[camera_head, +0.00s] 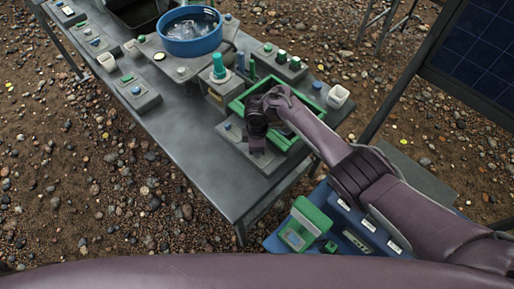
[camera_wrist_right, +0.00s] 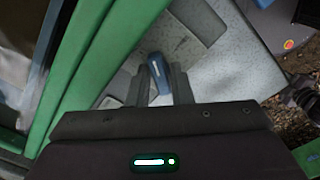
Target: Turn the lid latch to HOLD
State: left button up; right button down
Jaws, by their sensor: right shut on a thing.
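The lid latch (camera_wrist_right: 157,75) is a small blue handle with a white mark, on a grey plate (camera_wrist_right: 205,65) beside a green frame (camera_wrist_right: 82,60). My right gripper (camera_wrist_right: 162,88) is shut on the latch, with one finger on each side of it. In the head view, my right arm reaches in from the right over the green-framed box (camera_head: 238,104), and the hand is low at its near left side. The hand hides part of the plate there. I cannot read any HOLD marking. My left gripper is not in view.
A blue tub (camera_head: 190,47) stands on the long grey table (camera_head: 190,135). A green-capped post (camera_head: 218,68) and a white cup (camera_head: 337,97) are near the box. A green device (camera_head: 305,225) sits on a blue case at the front. Pebbly ground surrounds the table.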

jog(key=n+b, duration=0.1)
jog(key=n, duration=0.2)
jog(key=shift+n, duration=0.3)
jog(key=shift+n+b, duration=0.5)
jog(key=shift+n, duration=1)
jog(key=c, duration=1.6)
grip_release()
jog(key=shift+o, duration=0.2)
notch_tip(320, 180, up, 8)
jog(key=shift+f+p, duration=0.1)
jog(key=shift+p, duration=0.75)
